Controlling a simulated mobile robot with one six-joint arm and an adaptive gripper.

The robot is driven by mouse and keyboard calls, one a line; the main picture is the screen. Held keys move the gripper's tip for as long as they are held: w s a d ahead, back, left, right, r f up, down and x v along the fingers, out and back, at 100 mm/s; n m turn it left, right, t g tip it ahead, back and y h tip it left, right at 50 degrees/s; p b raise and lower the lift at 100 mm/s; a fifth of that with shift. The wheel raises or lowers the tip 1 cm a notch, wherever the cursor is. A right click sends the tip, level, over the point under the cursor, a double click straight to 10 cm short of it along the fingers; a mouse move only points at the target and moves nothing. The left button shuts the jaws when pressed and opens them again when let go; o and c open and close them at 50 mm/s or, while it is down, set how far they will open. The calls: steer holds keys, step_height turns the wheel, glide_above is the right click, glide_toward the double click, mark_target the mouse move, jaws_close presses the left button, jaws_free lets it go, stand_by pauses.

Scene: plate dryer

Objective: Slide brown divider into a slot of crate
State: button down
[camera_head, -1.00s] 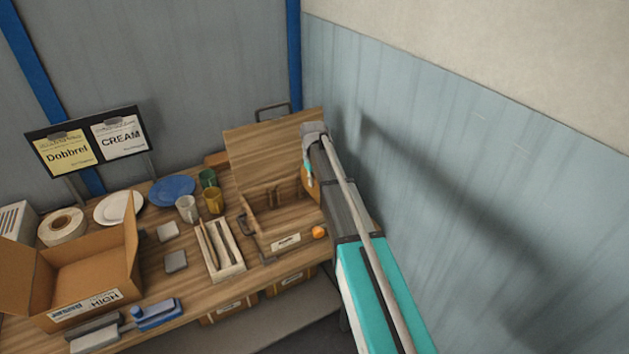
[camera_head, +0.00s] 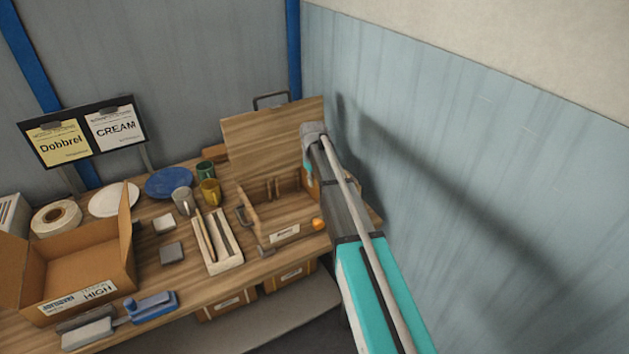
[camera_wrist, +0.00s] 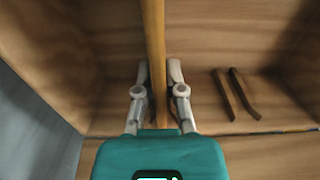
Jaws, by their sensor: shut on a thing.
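The brown divider (camera_wrist: 154,40) is a thin upright board seen edge-on in the wrist view. My gripper (camera_wrist: 158,72) is shut on it, with one finger on each side. It is over the inside of the wooden crate (camera_head: 283,233), whose lid stands open at the back. Two dark slot strips (camera_wrist: 236,92) stand inside the crate, right of the divider and apart from it in the wrist view. In the head view my arm hides the fingers and most of the divider. Whether the divider's lower edge touches the crate floor, I cannot tell.
Left of the crate are a tray with slats (camera_head: 218,243), a yellow mug (camera_head: 210,192) and a blue plate (camera_head: 169,183). An open cardboard box (camera_head: 85,262) is farther left. An orange round thing (camera_head: 318,224) is at the crate's front right. The wall is close on the right.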

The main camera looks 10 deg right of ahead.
steer(key=shift+f+b, duration=0.8)
steer(key=shift+f, duration=0.15)
steer(key=c, duration=0.7)
jaws_free()
steer(key=shift+o, duration=0.2)
